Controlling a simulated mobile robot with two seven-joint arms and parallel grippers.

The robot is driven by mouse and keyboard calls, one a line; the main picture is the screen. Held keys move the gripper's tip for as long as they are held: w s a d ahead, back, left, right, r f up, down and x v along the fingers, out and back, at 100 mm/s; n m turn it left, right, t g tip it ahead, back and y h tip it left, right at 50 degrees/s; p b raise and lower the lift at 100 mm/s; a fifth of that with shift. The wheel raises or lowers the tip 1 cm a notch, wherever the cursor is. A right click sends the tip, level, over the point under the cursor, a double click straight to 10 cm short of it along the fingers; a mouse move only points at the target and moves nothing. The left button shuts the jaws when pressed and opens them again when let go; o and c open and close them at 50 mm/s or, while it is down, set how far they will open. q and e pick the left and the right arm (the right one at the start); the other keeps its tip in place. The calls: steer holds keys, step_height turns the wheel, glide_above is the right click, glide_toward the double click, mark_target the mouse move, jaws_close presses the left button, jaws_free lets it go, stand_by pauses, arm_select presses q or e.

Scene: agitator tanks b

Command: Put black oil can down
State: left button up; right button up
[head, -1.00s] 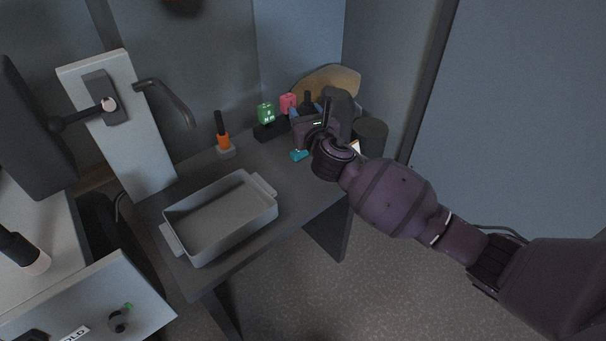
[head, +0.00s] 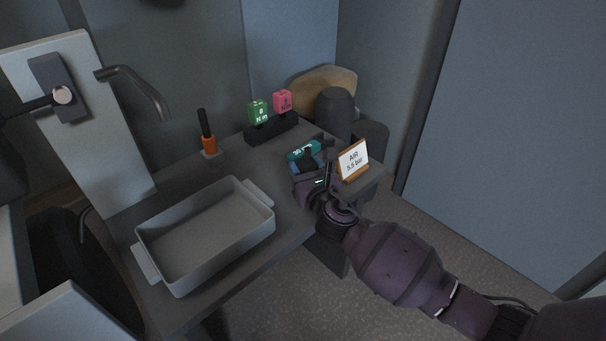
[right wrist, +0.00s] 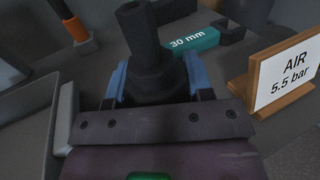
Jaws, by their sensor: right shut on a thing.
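The black oil can (right wrist: 150,70) is between the blue fingers of my right gripper (right wrist: 156,80), its dark neck rising toward the camera in the right wrist view. In the head view my right gripper (head: 309,168) is shut on the can (head: 308,156), over the right part of the dark table (head: 178,172). Gripper and arm hide much of the can, and I cannot tell whether its base touches the table. My left gripper is not in view.
An AIR 5.5 bar sign (head: 353,160) stands close on the right. A grey tray (head: 170,285) is at left. An orange-black tool (head: 208,145) and a black holder (head: 272,128) with green and pink tags stand behind.

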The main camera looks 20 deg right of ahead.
steer(key=shift+f, duration=0.6)
steer(key=shift+r, duration=0.3)
steer(key=shift+f, duration=0.2)
steer(key=o, duration=0.7)
steer(key=shift+f, duration=0.1)
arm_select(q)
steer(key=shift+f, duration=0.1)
arm_select(e)
steer(key=o, duration=0.4)
steer(key=shift+r, duration=0.3)
arm_select(q)
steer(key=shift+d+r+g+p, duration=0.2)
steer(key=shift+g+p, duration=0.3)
steer(key=shift+p, duration=0.65)
arm_select(e)
steer(key=s, duration=1.2)
steer(key=shift+a, duration=0.25)
